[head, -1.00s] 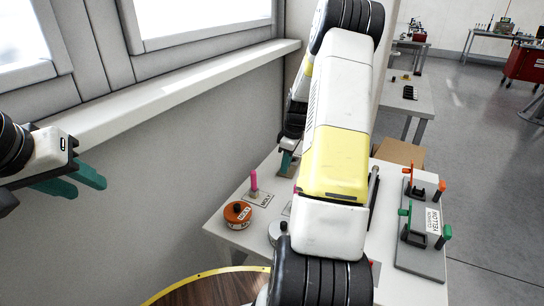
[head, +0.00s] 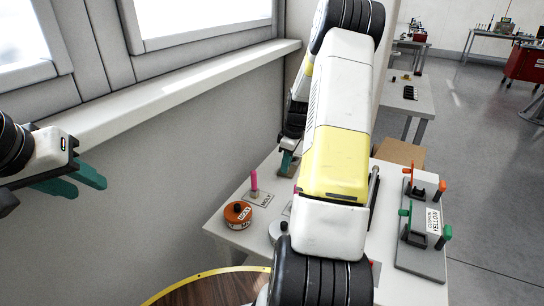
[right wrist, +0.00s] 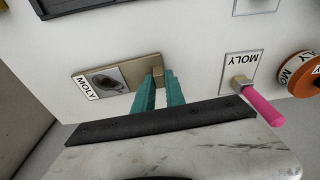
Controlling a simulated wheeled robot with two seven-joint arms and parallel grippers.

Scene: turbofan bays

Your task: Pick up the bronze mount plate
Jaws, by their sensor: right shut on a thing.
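The tan-bronze mount plate (right wrist: 135,71), with a dark oval patch and a MOLY label at one end, shows in the right wrist view, over or on the white table; I cannot tell whether it touches. My right gripper (right wrist: 159,80) has its teal fingers shut on a small tan block at the plate's near end. My left gripper (head: 88,188) is open and empty at the left, in front of the grey wall.
A pink-handled tool (right wrist: 262,106) stands by a MOLY label on the white table (head: 232,240), with an orange round tin (head: 238,214) beside it. A grey fixture with green and orange handles (head: 420,262) stands at the right. A wood-topped round surface (head: 215,290) is in front.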

